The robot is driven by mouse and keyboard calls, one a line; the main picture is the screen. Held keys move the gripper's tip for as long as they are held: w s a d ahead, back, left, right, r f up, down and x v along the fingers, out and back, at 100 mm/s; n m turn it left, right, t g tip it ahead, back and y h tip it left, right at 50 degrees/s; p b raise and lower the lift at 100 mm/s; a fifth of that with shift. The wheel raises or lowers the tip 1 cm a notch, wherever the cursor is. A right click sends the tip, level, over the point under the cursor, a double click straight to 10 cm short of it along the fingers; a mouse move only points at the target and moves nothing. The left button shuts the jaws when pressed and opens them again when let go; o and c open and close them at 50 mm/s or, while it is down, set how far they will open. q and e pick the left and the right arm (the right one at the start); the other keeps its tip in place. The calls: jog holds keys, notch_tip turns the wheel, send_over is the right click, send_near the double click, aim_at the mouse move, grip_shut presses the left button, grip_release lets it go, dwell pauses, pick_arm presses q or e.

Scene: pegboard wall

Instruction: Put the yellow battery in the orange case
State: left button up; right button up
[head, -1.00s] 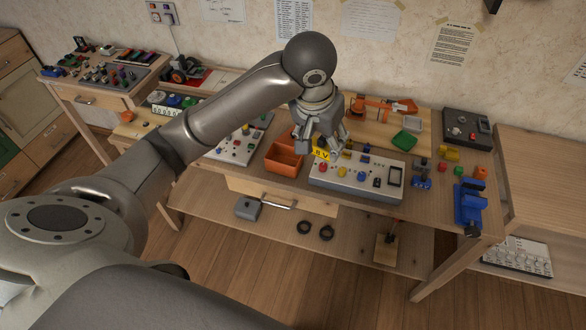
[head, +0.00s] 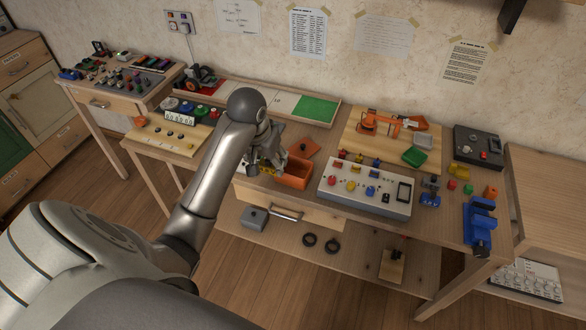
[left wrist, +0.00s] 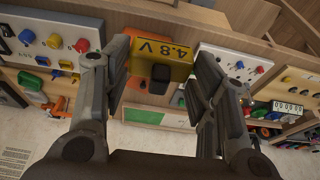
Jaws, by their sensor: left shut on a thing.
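The yellow battery (left wrist: 160,58), marked 4.8 V with a dark block on it, is between the fingers of my left gripper (left wrist: 158,85) in the left wrist view. My left gripper (head: 268,166) is shut on it, and only a little of the yellow shows in the head view. The orange case (head: 295,181) is an open box at the bench's front edge. My gripper is at the left end of the case; whether the battery is over the opening is hard to tell. My right gripper is out of view.
A green mat (head: 312,108) lies at the back.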

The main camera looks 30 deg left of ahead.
pick_arm(q)
jog(key=w+f, duration=0.4)
jog(key=w+f+p, duration=0.1)
jog(key=w+f, duration=0.2)
jog(key=w, duration=0.1)
jog(key=w+f+p, duration=0.1)
jog(key=w+f, duration=0.3)
jog(key=shift+w+a+f, duration=0.35)
jog(key=shift+w+a, duration=0.05)
jog(key=shift+f, duration=0.35)
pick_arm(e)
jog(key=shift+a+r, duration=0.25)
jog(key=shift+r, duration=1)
pick_arm(q)
jog(key=shift+f, duration=0.6)
jog(key=o, duration=0.8)
jog(key=shift+c, duration=0.2)
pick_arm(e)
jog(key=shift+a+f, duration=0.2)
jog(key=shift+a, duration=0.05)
pick_arm(q)
jog(key=shift+r, duration=0.1)
